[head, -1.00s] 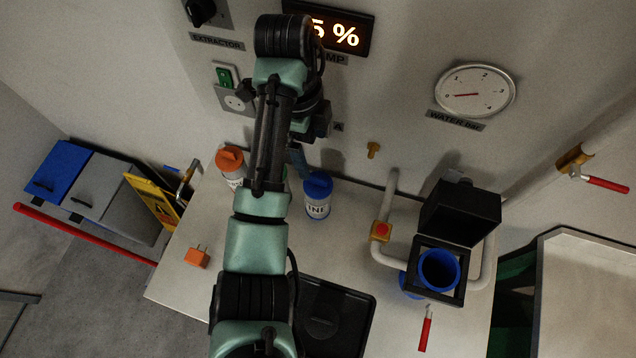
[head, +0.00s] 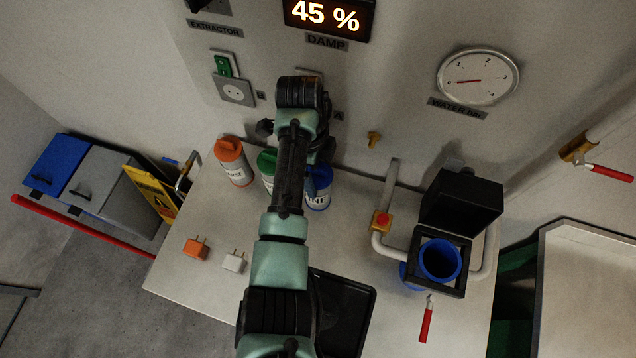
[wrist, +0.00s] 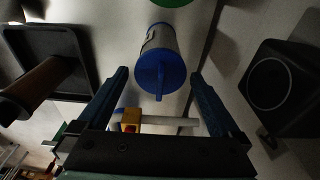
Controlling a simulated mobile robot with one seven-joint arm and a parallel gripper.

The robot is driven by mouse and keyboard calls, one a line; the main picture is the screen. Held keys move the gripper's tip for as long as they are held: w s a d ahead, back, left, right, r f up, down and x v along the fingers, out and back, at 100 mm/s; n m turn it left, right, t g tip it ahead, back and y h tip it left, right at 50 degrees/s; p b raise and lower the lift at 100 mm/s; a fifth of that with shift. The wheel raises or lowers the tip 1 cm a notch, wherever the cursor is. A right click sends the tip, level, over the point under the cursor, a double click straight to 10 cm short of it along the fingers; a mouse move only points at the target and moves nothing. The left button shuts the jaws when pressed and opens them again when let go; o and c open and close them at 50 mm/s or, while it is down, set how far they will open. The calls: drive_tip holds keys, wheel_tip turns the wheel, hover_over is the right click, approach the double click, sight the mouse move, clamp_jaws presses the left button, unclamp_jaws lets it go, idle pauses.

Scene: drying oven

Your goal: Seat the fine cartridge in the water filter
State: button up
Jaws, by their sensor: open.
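The fine cartridge (head: 318,190), a white cylinder with a blue cap, stands on the worktop, partly hidden by my arm. In the wrist view the cartridge (wrist: 158,62) shows with its blue cap towards me. In the head view my arm hides the fingers. The water filter (head: 439,262) is a black square housing at the right of the worktop, its black lid (head: 462,200) open and a round blue opening showing.
An orange-capped cartridge (head: 233,162) and a green-capped cartridge (head: 267,162) stand left of the fine one. Orange (head: 195,249) and white (head: 233,262) plugs lie at front left. A black tray (head: 345,310) lies in front.

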clamp_jaws()
idle(0.5)
drive_tip(key=shift+r, duration=0.1)
